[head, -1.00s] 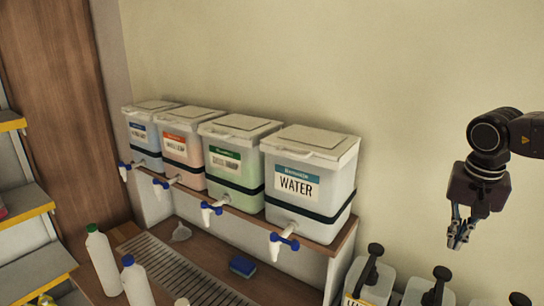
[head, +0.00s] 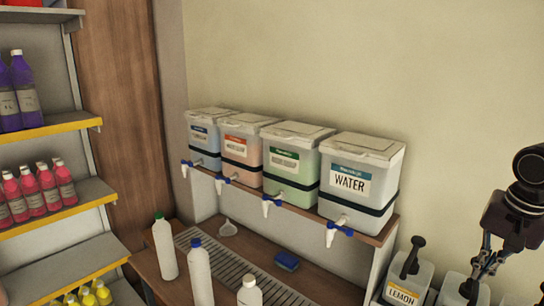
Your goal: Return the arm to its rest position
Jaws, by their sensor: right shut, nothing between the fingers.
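My right gripper (head: 483,268) is at the right edge of the head view, pointing down, its fingers together and empty. Its dark wrist and arm come in from the right edge. It hangs in front of the wall, over the white containers with dark pump tops, and appears apart from them, though the gap is hard to judge. My left gripper is not in view.
Drums stand on a wooden shelf (head: 385,237), the rightmost a water drum (head: 361,187). A lemon container (head: 408,272) is near the gripper. Bottles (head: 165,247), a blue sponge (head: 287,261) and a funnel (head: 228,228) are on the counter below. Shelves of bottles (head: 47,185) stand left.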

